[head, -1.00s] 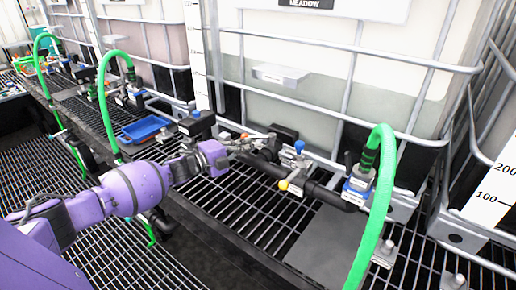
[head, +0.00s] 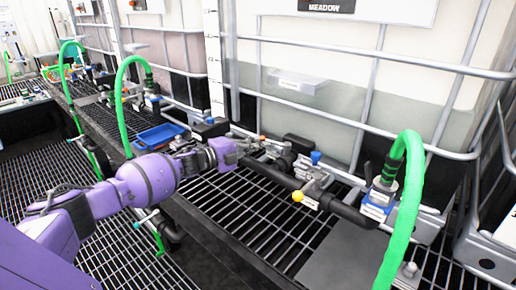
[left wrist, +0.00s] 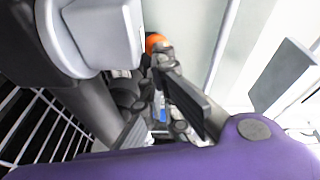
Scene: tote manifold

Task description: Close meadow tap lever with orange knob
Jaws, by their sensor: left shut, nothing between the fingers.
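The tank marked MEADOW (head: 325,8) stands behind a dark pipe (head: 268,170) with metal tap fittings. A round orange knob (left wrist: 156,42) shows in the left wrist view, just beyond my finger links and partly covered; I cannot make it out clearly in the head view. My left gripper (head: 258,147) reaches in from the left at the left part of the pipe. It is shut with nothing held; its fingers also show in the left wrist view (left wrist: 163,95). I cannot tell whether it touches the lever. My right gripper is out of view.
A yellow knob (head: 298,197) and a blue knob (head: 315,157) sit on fittings to the right of my gripper. A green hose (head: 405,200) arches at the right. A blue tray (head: 160,136) lies behind my arm. Metal cage bars stand close behind the pipe.

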